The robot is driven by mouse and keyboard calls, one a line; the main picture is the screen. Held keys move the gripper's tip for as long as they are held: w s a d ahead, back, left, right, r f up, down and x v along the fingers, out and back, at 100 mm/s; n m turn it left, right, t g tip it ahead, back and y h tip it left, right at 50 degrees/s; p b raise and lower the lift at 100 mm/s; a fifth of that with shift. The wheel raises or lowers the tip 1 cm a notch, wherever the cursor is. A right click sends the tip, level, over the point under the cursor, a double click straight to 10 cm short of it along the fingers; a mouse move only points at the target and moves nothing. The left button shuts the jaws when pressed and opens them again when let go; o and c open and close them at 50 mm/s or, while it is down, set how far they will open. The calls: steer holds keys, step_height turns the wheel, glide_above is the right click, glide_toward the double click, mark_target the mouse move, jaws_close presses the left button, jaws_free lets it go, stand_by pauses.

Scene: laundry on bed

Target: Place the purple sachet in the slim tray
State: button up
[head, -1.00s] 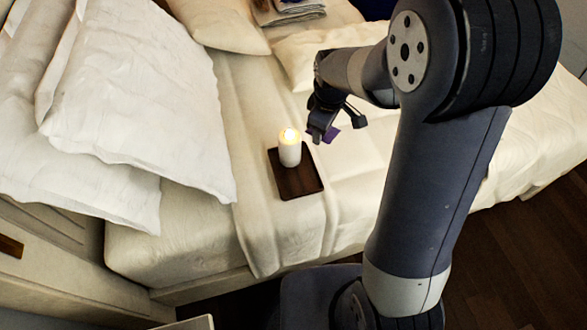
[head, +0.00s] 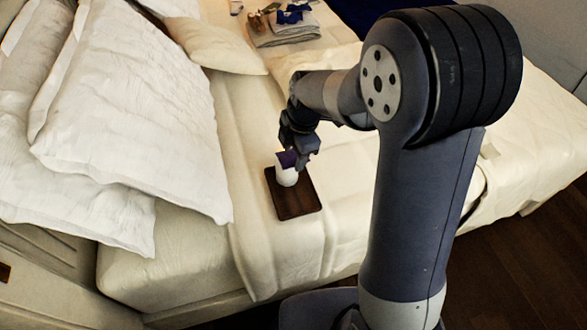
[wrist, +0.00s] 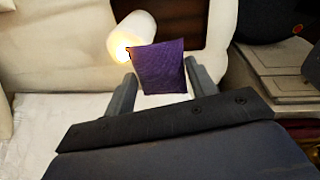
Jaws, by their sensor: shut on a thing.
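The purple sachet (head: 288,158) is held in my gripper (head: 300,158). In the wrist view the sachet (wrist: 158,68) stands up between the two fingers of my gripper (wrist: 162,92), which are shut on it. The slim tray (head: 298,204) is a dark wooden rectangle on the bed. A white lit candle (head: 286,178) stands at its far end. In the head view my gripper and the sachet overlap the candle's top and hide its flame. The sachet appears to be above the tray's far end; its exact height is unclear.
White pillows (head: 130,110) lie to the left, and a cream pillow (head: 215,45) lies behind. Folded towels (head: 283,33) with small items on them are at the back. The near part of the tray is bare. The candle flame (wrist: 122,48) shows close beside the sachet.

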step_height(320, 180, down, 5)
stand_by(0.3)
steer(key=shift+f+b, duration=0.5)
steer(key=shift+b, duration=0.1)
steer(key=shift+s+f, duration=0.1)
steer(key=o, duration=0.7)
steer(key=shift+s, duration=0.1)
